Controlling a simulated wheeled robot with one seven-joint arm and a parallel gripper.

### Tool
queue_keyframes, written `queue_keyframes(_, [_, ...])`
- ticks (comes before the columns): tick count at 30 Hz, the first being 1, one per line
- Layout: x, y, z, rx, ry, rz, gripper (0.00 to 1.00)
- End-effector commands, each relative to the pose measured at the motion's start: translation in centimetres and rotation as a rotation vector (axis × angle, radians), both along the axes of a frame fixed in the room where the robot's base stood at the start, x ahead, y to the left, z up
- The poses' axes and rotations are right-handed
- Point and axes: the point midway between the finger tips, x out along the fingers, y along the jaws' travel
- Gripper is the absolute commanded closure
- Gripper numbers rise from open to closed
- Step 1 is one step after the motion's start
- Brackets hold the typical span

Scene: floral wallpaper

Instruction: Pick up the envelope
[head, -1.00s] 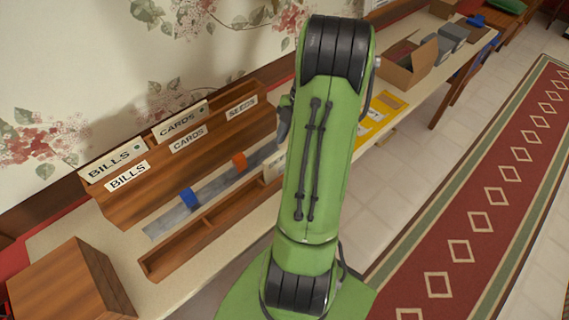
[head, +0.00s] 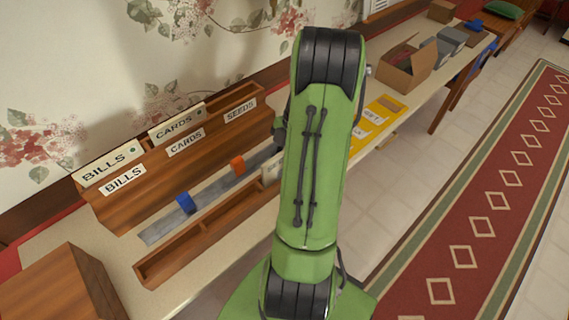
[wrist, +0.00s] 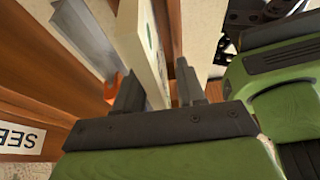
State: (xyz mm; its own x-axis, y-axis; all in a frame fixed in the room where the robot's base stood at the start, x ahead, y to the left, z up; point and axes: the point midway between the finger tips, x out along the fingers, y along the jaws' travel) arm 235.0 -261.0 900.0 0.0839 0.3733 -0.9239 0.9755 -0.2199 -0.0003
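A cream envelope (wrist: 140,42) with a small green mark stands on edge between the two fingers of my gripper (wrist: 160,88) in the wrist view. The left finger overlaps its face; a narrow gap shows by the right finger, so the gripper looks open around it. In the head view only a pale part of the envelope (head: 270,171) shows beside my arm, near the right end of the wooden sorter's front tray (head: 190,240). My arm hides the gripper's fingertips there.
The wooden sorter has BILLS, CARDS and SEEDS labels (head: 240,110). A grey strip with a blue block (head: 186,203) and an orange block (head: 238,165) lies before it. Yellow envelopes (head: 375,120) and an open cardboard box (head: 405,68) are farther along the table. A wooden box (head: 65,285) stands front left.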

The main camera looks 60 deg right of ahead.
Motion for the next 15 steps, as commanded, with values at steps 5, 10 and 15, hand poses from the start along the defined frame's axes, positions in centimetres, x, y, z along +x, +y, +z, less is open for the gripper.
queue_keyframes(5, [0.01,0.00,-0.16,0.000,0.000,0.000,0.61])
queue_keyframes(10, [0.01,-0.01,-0.12,0.000,0.000,0.000,0.61])
queue_keyframes(15, [0.01,-0.01,-0.12,0.000,0.000,0.000,0.87])
